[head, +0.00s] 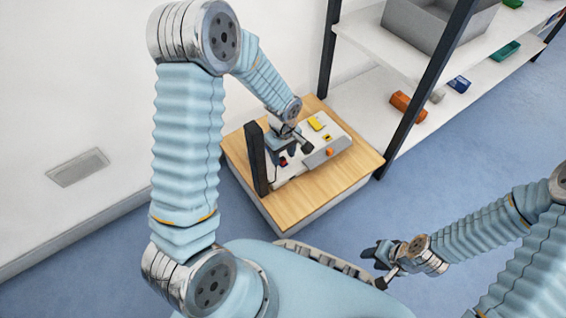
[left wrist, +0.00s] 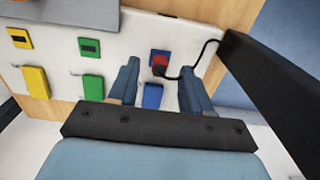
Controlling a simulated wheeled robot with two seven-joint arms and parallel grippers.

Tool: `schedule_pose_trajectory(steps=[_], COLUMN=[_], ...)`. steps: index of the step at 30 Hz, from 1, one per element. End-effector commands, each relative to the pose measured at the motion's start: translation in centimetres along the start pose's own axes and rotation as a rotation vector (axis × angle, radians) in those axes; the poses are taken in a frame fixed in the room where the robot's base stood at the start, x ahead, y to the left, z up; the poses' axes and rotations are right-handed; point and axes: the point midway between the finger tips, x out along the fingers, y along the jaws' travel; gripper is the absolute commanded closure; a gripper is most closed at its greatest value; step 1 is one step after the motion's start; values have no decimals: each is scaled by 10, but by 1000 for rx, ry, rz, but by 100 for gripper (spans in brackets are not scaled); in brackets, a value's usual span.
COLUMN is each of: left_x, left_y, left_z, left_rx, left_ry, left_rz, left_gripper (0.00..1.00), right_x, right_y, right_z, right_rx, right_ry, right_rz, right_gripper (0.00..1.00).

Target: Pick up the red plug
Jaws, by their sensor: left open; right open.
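The red plug (left wrist: 159,69) sits at a blue-framed socket (left wrist: 161,54) on a white panel (left wrist: 125,45), with a black cable running right from it. In the head view, a small red spot by my left gripper looks like the plug (head: 283,161). My left gripper (left wrist: 160,84) is open over the panel. In the wrist view its fingers lie left and right of the plug, with a gap on each side. It also shows in the head view (head: 284,148). My right gripper (head: 378,268) is open and empty, away from the table at lower right.
A black upright post (head: 256,158) stands just left of my left gripper. A blue block (left wrist: 152,96) lies between the fingers below the plug; green (left wrist: 92,88) and yellow (left wrist: 36,80) blocks are left. The panel rests on a wooden table (head: 300,205). Shelving (head: 440,85) stands right.

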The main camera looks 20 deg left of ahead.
Motion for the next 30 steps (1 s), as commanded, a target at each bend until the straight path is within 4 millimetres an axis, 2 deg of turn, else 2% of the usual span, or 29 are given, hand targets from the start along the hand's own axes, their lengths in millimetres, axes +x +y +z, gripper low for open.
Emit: schedule_pose_trajectory(steps=[1, 3, 9, 11, 19, 27, 30], left_x=[11, 17, 16, 16, 16, 16, 8], left_y=[0, 0, 1, 1, 1, 1, 1], left_z=[0, 0, 0, 0, 0, 0, 0], left_rx=[1, 0, 0, 0, 0, 0, 1], left_ry=[0, 0, 1, 1, 1, 1, 2], left_rz=[-1, -1, 1, 1, 1, 1, 2], left_gripper=[51, 51, 51, 59, 100, 100, 100], right_x=[4, 5, 4, 4, 4, 4, 2], right_y=[2, 2, 2, 2, 2, 2, 1], right_z=[0, 0, 0, 0, 0, 0, 0], right_rx=[0, 0, 0, 0, 0, 0, 0], right_ry=[1, 1, 1, 1, 1, 1, 1], right_rz=[0, 0, 0, 0, 0, 0, 0], right_gripper=[57, 57, 57, 57, 57, 57, 57])
